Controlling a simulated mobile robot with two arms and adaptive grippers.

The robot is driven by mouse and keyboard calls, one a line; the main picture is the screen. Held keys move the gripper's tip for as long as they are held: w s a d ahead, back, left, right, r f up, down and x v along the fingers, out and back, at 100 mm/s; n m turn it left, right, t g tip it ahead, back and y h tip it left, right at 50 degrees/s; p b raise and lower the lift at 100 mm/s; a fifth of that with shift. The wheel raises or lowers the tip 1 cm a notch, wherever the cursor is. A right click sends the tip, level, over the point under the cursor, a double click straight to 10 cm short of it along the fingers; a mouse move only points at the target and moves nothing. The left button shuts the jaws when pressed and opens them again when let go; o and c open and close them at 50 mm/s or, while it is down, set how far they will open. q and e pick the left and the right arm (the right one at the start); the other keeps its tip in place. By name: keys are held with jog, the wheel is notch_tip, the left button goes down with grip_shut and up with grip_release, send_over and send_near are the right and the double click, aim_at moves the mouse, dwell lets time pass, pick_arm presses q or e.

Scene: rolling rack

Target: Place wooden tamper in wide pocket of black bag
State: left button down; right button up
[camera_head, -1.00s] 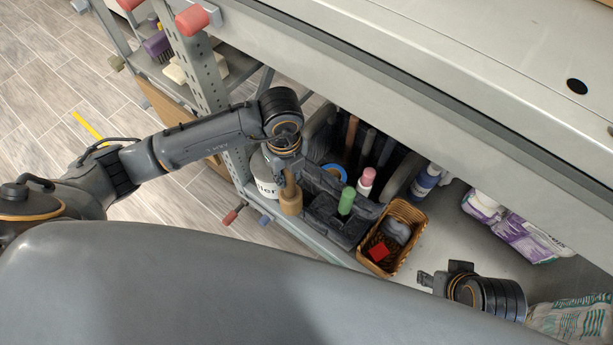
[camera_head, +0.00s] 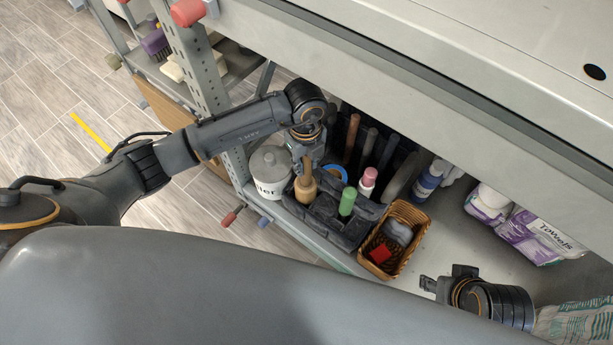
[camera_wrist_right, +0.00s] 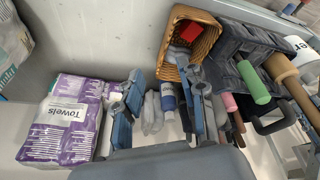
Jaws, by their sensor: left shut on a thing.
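The wooden tamper (camera_head: 305,184) is a tan wooden piece with a wide lower end, held upright under my left gripper (camera_head: 304,162), which is shut on its upper part. The tamper is over the near left part of the black bag (camera_head: 352,230); I cannot tell how deep its lower end sits. In the right wrist view the tamper (camera_wrist_right: 281,69) shows at the right beside the bag (camera_wrist_right: 238,45). A green handle (camera_head: 347,202) and a pink-topped handle (camera_head: 367,182) stand in the bag. My right gripper (camera_head: 440,284) is empty; its fingers (camera_wrist_right: 165,100) are apart in its wrist view.
A wicker basket (camera_head: 424,219) with a red item stands right of the bag. A white lidded container (camera_head: 268,173) stands left of it. Towel packs (camera_head: 525,229) lie farther right. The upper shelf (camera_head: 440,105) overhangs the back.

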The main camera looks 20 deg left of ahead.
aim_at(307, 177)
pick_arm(q)
notch_tip(307, 177, down, 3)
jog(key=shift+b, duration=0.35)
jog(key=shift+f, duration=0.35)
notch_tip(307, 177, down, 4)
jog(key=shift+w+r+b, duration=0.1)
jog(key=shift+w+b, duration=0.05)
jog(key=shift+b, duration=0.65)
pick_arm(e)
jog(key=w+a+r+t+y, duration=0.1)
jog(key=w+a+r+t, duration=0.2)
jog(key=w, duration=0.7)
jog(key=t, duration=0.2)
jog(key=shift+a+r+t, duration=0.15)
jog(key=shift+r+t, duration=0.2)
jog(key=shift+t, duration=0.05)
jog(key=shift+w+y, duration=0.15)
jog(key=shift+y, duration=0.15)
pick_arm(q)
jog(key=c, duration=1.4)
grip_release()
jog(key=shift+o, duration=0.2)
pick_arm(e)
jog(key=shift+w+r, duration=0.15)
jog(key=shift+r, duration=0.05)
